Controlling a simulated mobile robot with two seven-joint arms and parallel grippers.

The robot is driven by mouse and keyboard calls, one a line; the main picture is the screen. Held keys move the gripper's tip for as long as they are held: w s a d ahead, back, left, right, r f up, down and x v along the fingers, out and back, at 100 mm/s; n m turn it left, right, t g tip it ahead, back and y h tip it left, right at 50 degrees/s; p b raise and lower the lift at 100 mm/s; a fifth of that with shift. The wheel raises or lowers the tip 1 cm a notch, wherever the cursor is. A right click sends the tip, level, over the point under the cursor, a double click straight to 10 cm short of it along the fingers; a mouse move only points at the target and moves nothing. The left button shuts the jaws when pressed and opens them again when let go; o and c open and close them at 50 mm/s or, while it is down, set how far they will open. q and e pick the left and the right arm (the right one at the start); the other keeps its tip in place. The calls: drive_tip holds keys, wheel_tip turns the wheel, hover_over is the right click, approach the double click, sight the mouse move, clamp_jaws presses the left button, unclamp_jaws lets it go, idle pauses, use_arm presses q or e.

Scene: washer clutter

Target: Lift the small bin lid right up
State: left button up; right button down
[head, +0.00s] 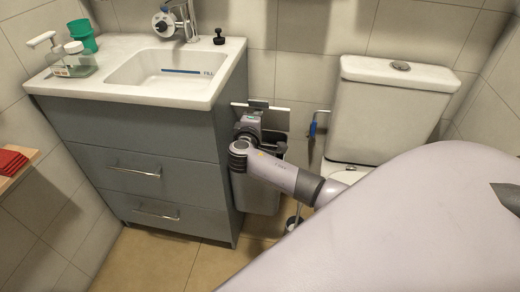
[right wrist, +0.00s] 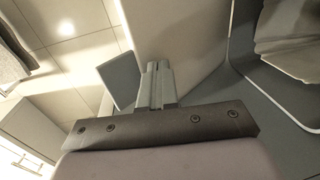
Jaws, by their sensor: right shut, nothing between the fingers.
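The small bin (head: 262,200) is a grey box in the gap between the vanity and the toilet, partly hidden by my right arm. Its lid (head: 281,118) shows as a pale panel standing up at the top of the bin, near the wall. The lid also seems to be the flat panel in the right wrist view (right wrist: 180,35), beside the open bin mouth with a crumpled pale item inside (right wrist: 292,40). My right gripper (head: 258,104) is at the lid, shut and empty; its fingers (right wrist: 157,72) look close to the panel, but contact cannot be told. My left gripper is out of view.
The grey vanity (head: 150,150) with a white sink stands close on the left of the bin. The toilet (head: 385,110) stands on the right, with a blue-handled brush (head: 313,128) between. Tiled floor (head: 150,262) is clear in front.

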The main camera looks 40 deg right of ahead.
drive_tip(key=shift+w+d+r+b, duration=0.25)
drive_tip(key=shift+w+d+b, duration=0.25)
drive_tip(key=shift+w+d, duration=0.55)
drive_tip(key=shift+s+d, duration=0.1)
drive_tip(key=b+x, duration=0.2)
drive_tip(key=shift+w+d, duration=0.2)
drive_tip(key=shift+d, duration=0.05)
drive_tip(key=shift+w+d, duration=0.2)
drive_tip(key=shift+d, duration=0.05)
drive_tip(key=shift+r, duration=0.1)
